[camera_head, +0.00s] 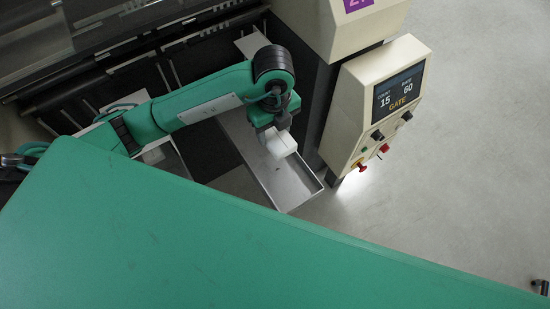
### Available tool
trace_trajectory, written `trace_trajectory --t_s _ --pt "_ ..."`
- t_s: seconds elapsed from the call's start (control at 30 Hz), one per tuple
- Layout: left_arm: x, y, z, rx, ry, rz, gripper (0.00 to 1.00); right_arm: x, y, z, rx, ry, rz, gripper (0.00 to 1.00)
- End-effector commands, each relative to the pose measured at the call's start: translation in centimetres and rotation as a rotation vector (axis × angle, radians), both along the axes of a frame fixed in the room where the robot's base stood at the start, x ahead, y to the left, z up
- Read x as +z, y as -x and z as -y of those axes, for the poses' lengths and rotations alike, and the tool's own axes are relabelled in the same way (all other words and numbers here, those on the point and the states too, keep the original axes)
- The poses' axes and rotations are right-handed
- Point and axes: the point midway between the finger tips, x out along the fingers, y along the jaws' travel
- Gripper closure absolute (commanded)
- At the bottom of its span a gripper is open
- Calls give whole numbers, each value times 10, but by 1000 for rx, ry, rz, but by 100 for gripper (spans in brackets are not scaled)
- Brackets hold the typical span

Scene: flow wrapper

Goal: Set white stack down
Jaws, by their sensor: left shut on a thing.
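The white stack (281,146) is a small pale block in the camera_head view, right of the middle. My left gripper (273,128) is shut on it from above. The stack is over a long grey metal tray (306,189) with low walls; I cannot tell whether it touches the tray floor. The part of the tray to the lower right of the stack is empty. My left arm comes in from the left and bends down at the wrist. My right gripper is not in view.
A cream control box (374,104) with a screen, knobs and a red button stands close to the tray's right. Another white item (153,155) lies left, partly behind my arm. Dark machine rails (110,72) run behind.

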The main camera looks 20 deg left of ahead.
Motion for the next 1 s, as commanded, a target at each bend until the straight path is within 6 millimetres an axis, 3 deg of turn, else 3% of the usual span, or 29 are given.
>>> trace_trajectory --t_s 0.2,0.33,0.8,1.0 --pt "-57 1 -1 0 -4 -6 68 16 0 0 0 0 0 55" --pt "-84 1 -1 -1 -2 -2 68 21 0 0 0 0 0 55" --pt "-140 0 0 -1 -1 -1 68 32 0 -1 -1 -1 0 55" --pt "-145 0 0 -3 0 2 68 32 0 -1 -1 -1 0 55"
